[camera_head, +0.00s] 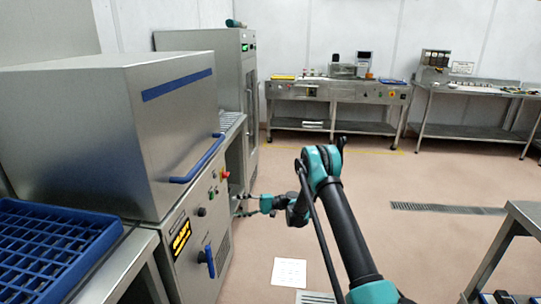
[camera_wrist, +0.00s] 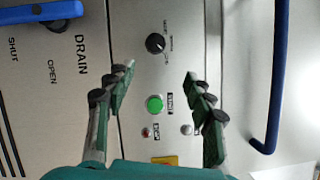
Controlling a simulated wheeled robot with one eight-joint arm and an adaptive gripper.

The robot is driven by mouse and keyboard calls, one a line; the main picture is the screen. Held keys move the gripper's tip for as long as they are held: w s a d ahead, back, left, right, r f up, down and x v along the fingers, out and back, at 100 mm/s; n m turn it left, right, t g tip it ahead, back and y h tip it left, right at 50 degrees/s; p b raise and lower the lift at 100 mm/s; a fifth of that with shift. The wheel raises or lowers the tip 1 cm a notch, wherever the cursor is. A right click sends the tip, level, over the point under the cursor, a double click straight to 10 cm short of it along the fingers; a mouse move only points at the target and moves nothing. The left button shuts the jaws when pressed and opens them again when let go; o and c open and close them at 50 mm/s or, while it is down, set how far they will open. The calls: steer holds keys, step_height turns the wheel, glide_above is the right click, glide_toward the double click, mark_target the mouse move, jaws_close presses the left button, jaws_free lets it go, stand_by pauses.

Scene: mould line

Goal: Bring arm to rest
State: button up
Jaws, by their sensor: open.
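My arm reaches forward from the lower right in the head view, with my gripper (camera_head: 240,205) close to the front panel of a steel machine (camera_head: 180,225). In the wrist view my gripper (camera_wrist: 158,85) is open, with its two fingers apart and nothing between them. Between and beyond the fingers the panel shows a green button (camera_wrist: 154,104), a black knob (camera_wrist: 155,43) and a small red button (camera_wrist: 147,132). I cannot tell whether a fingertip touches the panel.
The machine's hood has a blue handle (camera_head: 197,160); a blue drain lever (camera_head: 209,261) sits below. A blue rack (camera_head: 50,245) stands at left. Steel tables line the back wall, and another table (camera_head: 525,215) is at right.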

steer(key=s+d+r+m+t+h, duration=0.1)
steer(key=s+d+r+t+h, duration=0.25)
steer(key=s+d+r, duration=0.35)
steer(key=s+d+r+m+t+h, duration=0.1)
steer(key=s+d+r+t+h, duration=0.15)
steer(key=d+r+h, duration=0.4)
steer(key=s+d+f+t+h, duration=0.2)
steer(key=s+d+h, duration=0.2)
steer(key=s+d, duration=0.8)
steer(key=s+d+f+n+t+h, duration=0.1)
steer(key=s+d+f+t+h, duration=0.1)
steer(key=s+d, duration=1)
steer(key=shift+s+d+f+h, duration=0.2)
steer(key=shift+d+f+h, duration=0.6)
steer(key=shift+d+h, duration=0.15)
